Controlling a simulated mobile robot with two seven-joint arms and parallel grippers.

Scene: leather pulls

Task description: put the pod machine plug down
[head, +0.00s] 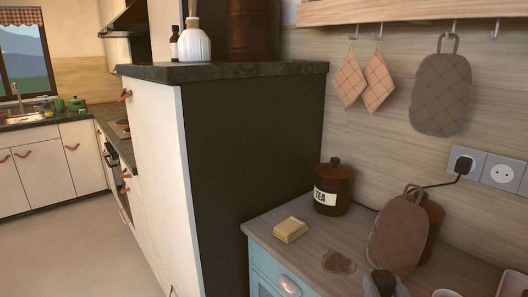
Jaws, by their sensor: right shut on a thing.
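My right gripper (385,284) shows at the bottom edge, low over the wooden counter. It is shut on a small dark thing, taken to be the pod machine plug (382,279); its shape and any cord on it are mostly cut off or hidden. A brown quilted pad (398,236) with a loop stands upright just behind the gripper; I cannot tell whether they touch. Another black plug (463,165) sits in the wall socket, its cord running down left behind the brown canister. My left gripper is not in view.
The wooden counter (268,226) holds a yellow block (290,230), a tea canister (333,188), a brown canister (433,218), a brownish flat piece (338,262) and a white cup (446,293). The counter is clear around the yellow block. A dark tall cabinet side (250,150) stands left.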

